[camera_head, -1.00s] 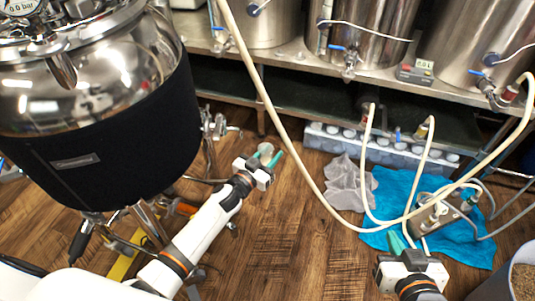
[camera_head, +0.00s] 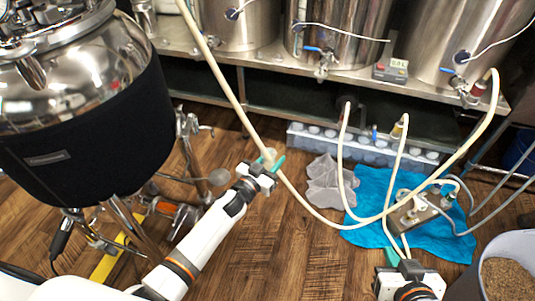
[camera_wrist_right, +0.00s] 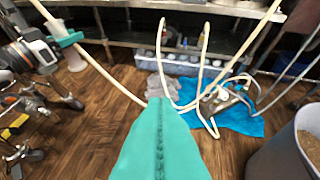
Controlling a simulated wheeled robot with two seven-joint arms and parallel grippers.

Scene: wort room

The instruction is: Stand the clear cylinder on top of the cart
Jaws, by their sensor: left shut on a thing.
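My left gripper (camera_head: 267,166) has teal fingers closed around a small, pale, see-through piece (camera_head: 269,155), seemingly the clear cylinder, held over the wood floor right of the black-wrapped kettle. My right gripper (camera_head: 392,256) is at the lower right of the head view. Its teal fingers fill the middle of the wrist view, pressed together along a seam with nothing between them. I cannot make out a cart for certain in either view.
A pale hose (camera_head: 222,82) hangs close by the left gripper. The steel kettle (camera_head: 85,120) stands at left on legs. A blue cloth (camera_head: 370,235) with a pump, a grey cloth (camera_head: 325,185) and a grain bin (camera_head: 500,262) are at right. Steel tanks line the back bench.

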